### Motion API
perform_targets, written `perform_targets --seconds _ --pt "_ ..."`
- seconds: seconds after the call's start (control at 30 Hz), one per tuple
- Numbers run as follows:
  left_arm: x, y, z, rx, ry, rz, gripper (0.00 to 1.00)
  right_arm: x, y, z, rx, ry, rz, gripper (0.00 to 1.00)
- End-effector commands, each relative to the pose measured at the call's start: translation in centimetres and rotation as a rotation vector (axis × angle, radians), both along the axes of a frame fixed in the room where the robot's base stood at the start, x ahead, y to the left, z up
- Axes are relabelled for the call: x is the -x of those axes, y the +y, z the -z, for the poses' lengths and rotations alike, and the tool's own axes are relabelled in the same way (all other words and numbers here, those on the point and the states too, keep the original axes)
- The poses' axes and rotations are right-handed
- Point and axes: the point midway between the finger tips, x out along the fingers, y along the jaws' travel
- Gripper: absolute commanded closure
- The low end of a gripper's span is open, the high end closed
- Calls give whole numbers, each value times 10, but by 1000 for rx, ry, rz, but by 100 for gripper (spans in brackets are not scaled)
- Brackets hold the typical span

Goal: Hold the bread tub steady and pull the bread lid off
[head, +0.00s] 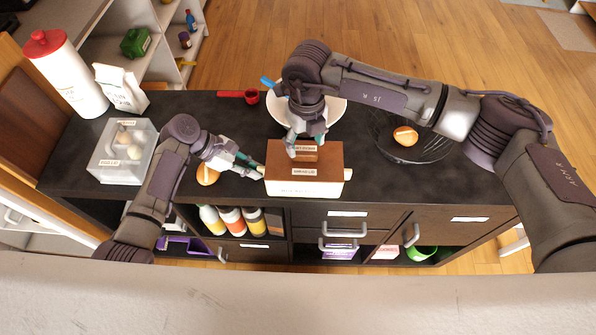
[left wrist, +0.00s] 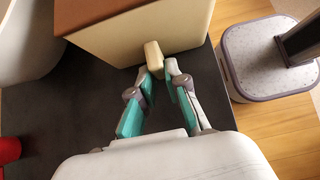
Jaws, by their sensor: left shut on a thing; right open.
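The bread tub (head: 325,190) is a cream box on the dark counter, and its brown bread lid (head: 332,163) sits on top. A raised brown handle (head: 308,157) is on the lid. My left gripper (head: 262,172) is at the tub's left side. In the left wrist view, my left gripper (left wrist: 163,70) is shut on a small cream tab (left wrist: 153,54) that sticks out from the tub's wall (left wrist: 150,30). My right gripper (head: 304,145) is open, pointing down from above at the lid handle. Whether its fingers touch the handle is hard to tell.
A white bowl (head: 335,112) stands behind the tub, partly behind my right arm. A wire basket (head: 430,148) with an orange item is at right. A clear bin (head: 110,165) with eggs is at left. An orange item (head: 207,174) lies near my left gripper.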

Motion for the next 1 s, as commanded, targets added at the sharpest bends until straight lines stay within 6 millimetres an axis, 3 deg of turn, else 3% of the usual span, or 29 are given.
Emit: perform_targets --seconds 1.0 --pt "1 1 1 -44 4 1 100 0 0 -15 0 0 0 38"
